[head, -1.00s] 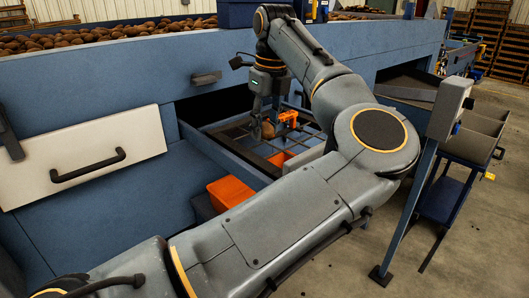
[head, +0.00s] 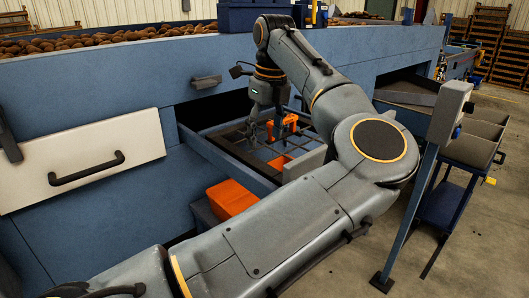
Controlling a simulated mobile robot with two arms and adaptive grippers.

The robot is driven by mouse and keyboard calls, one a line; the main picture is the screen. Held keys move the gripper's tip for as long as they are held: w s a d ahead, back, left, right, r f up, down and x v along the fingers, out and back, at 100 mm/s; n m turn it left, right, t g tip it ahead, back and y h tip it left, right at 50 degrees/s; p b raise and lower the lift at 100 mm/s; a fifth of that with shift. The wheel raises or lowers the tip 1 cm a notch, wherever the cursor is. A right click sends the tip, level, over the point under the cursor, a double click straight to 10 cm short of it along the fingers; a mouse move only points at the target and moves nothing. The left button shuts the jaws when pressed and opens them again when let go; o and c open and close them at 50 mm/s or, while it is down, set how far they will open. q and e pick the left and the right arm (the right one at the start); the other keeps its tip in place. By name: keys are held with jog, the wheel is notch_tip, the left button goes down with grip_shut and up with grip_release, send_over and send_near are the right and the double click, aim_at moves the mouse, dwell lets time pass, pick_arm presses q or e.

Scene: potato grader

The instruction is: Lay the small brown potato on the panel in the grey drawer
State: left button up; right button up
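The grey drawer (head: 228,160) is pulled out of the blue machine and has a dark grid of bars inside. My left gripper (head: 264,132) is over the drawer, pointing down, with its fingers apart. I cannot make out the small brown potato now; the gripper and its fingers may hide it. An orange bin (head: 283,128) shows in the drawer, just right of the fingers and partly behind them. The panel cannot be told clearly from the dark bars. My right gripper is not in view.
A white front panel with a black handle (head: 86,170) is at the left. An orange box (head: 231,197) stands below the drawer. Many potatoes (head: 70,43) lie along the machine's top. A grey post (head: 415,205) and blue cart (head: 447,195) stand at the right.

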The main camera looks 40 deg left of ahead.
pick_arm(q)
notch_tip(320, 180, up, 12)
jog(key=d, duration=0.1)
jog(key=shift+d, duration=0.2)
dwell(0.3)
jog(key=shift+f, duration=0.1)
